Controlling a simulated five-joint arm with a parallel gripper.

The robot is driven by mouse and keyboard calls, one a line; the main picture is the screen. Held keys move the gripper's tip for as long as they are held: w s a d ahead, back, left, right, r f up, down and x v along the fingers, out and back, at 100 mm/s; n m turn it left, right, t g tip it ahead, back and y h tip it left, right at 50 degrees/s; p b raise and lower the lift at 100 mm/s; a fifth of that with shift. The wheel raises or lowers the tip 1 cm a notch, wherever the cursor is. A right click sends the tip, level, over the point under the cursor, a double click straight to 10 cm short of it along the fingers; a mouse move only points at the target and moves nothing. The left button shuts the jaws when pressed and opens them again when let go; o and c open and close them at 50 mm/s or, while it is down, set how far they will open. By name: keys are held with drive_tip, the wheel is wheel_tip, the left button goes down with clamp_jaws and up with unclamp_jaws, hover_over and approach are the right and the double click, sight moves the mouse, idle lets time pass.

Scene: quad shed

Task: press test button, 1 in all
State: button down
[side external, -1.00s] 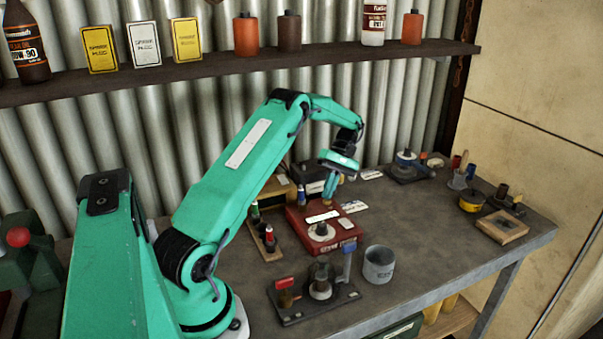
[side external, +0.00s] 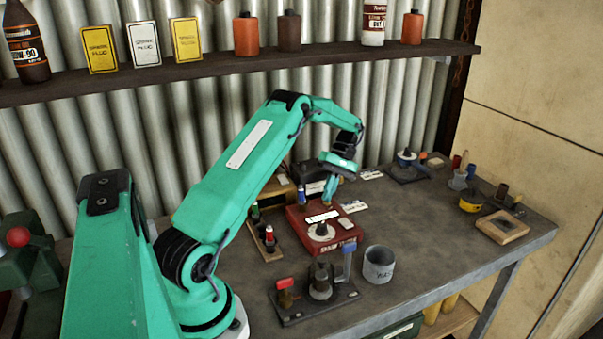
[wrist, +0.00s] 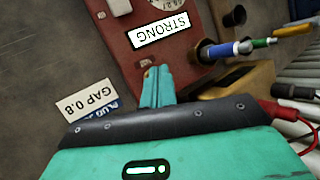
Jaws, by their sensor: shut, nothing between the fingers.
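A red tester box (side external: 335,251) stands on the bench, with a white label, a round dial (side external: 322,231) and a small pale piece (side external: 346,222) on top. In the wrist view its red top (wrist: 113,18) carries the label STRONG (wrist: 160,32). A small orange-brown spot (wrist: 145,63) shows right at my fingertips; I cannot tell whether it is the test button. My gripper (side external: 328,200) is shut and empty, pointing down over the back part of the box. Its closed fingers also show in the wrist view (wrist: 155,72). I cannot tell whether the tips touch the box.
A rack of coloured plug tools (side external: 267,238) stands left of the box. A dark fixture (side external: 312,303) and a grey cup (side external: 379,264) stand in front. A GAP 0.8 card (wrist: 86,101) lies beside the box. The bench to the right has free room.

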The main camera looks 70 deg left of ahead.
drive_tip(key=shift+r, duration=0.85)
drive_tip(key=shift+r, duration=0.15)
drive_tip(key=shift+r, duration=2.4)
